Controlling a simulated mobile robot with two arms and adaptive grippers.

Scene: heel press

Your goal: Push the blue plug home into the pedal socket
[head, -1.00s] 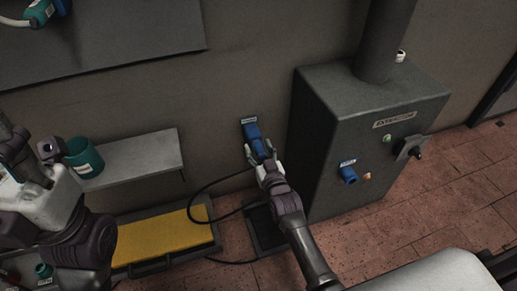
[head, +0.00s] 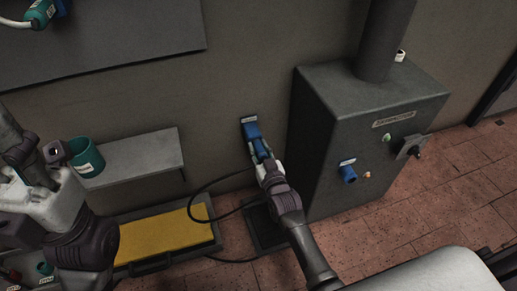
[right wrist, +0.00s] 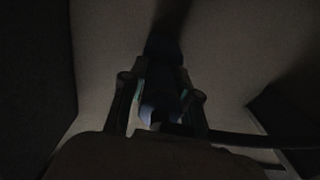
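The blue plug (head: 262,150) is at a blue wall socket (head: 250,128) under a small white label. The plug points up into the socket and looks in line with it; I cannot tell how deep it sits. My right gripper (head: 264,160) is closed around the plug from below. In the dark right wrist view, the fingers of my right gripper (right wrist: 163,98) stand on both sides of the plug, with the socket (right wrist: 164,48) beyond. A black cable (head: 205,188) loops left from the plug. My left gripper (head: 52,153) is at the far left, its fingers unclear.
A grey shelf (head: 140,158) with a teal cup (head: 84,157) is left. A yellow-topped platform (head: 165,235) and a black floor plate (head: 262,228) lie below.

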